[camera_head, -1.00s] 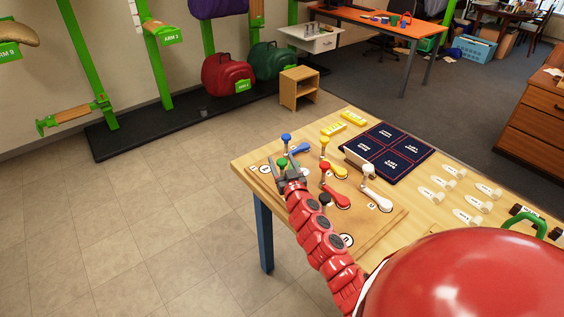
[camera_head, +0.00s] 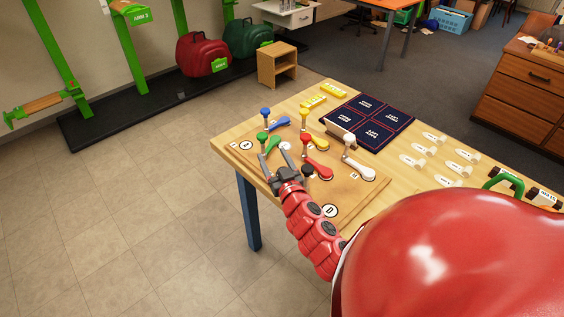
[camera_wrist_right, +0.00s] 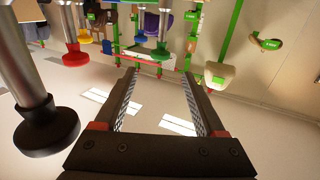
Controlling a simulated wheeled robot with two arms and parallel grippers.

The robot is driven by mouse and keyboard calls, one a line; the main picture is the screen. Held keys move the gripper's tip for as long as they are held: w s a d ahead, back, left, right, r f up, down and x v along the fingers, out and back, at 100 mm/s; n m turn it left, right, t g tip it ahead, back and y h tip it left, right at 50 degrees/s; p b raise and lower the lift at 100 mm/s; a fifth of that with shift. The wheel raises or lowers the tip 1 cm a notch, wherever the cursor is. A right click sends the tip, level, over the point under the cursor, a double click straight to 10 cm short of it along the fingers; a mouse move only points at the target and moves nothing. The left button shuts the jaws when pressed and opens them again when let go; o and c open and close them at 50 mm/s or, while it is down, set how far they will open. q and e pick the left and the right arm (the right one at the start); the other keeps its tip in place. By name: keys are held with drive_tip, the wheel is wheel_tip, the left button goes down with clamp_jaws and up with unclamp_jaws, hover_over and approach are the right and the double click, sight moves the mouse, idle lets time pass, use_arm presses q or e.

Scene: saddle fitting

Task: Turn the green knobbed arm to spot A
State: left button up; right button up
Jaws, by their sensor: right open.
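The green knobbed arm (camera_head: 272,144) lies on the wooden board (camera_head: 300,190) on the table, near its left end. Its green knob (camera_head: 262,136) stands up on a post at the arm's left end. My right gripper (camera_head: 284,152) is open and empty, with its fingers pointing toward the green arm from the lower right. In the right wrist view a post with a green knob (camera_wrist_right: 160,52) shows beyond the open fingers, apart from them. A round white spot label (camera_head: 246,145) lies left of the green arm; I cannot read its letter surely. My left gripper is not in view.
Arms with blue (camera_head: 265,112), yellow (camera_head: 304,112), red (camera_head: 305,138) and white (camera_head: 349,138) knobs stand close around. A black knob (camera_wrist_right: 45,125) is near the fingers in the wrist view. A spot marked D (camera_head: 330,210) lies on the front board.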

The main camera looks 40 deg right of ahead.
drive_tip(key=v, duration=0.7)
